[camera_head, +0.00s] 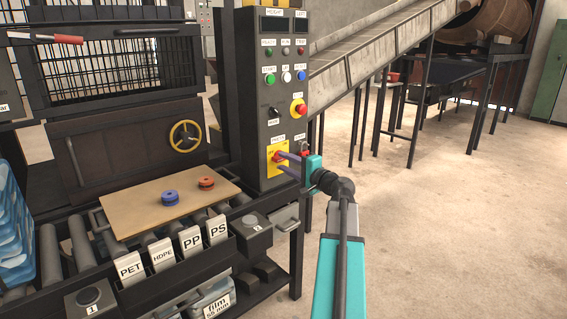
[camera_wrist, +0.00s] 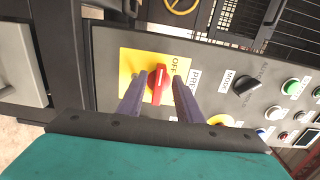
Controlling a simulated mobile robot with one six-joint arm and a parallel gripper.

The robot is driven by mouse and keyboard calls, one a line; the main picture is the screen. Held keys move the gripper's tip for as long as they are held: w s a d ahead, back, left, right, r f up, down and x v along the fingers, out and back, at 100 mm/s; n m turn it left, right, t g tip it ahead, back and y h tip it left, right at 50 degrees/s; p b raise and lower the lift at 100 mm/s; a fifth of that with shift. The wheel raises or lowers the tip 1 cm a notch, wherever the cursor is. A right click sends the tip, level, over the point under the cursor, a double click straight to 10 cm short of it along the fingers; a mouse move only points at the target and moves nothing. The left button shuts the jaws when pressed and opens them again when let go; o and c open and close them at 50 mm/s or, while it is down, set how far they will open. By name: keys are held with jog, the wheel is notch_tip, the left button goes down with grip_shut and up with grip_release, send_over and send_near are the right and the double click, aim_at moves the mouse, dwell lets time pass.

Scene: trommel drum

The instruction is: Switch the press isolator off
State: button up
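The press isolator is a red rotary knob (camera_wrist: 160,84) on a yellow plate (camera_wrist: 130,66), low on the dark control panel (camera_head: 272,98). In the wrist view the panel appears turned sideways, with OFF printed beside the knob and a PRESS label to its right. A pale pointer line on the knob runs roughly up and down in that view. My gripper (camera_wrist: 157,88) is open, its two purple fingers on either side of the knob. Contact with the knob cannot be told. In the head view my gripper (camera_head: 287,163) reaches the yellow plate and partly hides the knob.
Above the isolator are a black mode selector (camera_head: 273,111), a red emergency button on yellow (camera_head: 298,108) and several coloured buttons. A sorting table with a board (camera_head: 150,205) stands left of the panel. Open floor (camera_head: 450,220) lies to the right.

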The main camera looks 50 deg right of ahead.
jog(key=s+p, duration=0.1)
jog(key=s, duration=1.1)
jog(key=shift+s+a, duration=0.2)
jog(key=shift+a, duration=0.25)
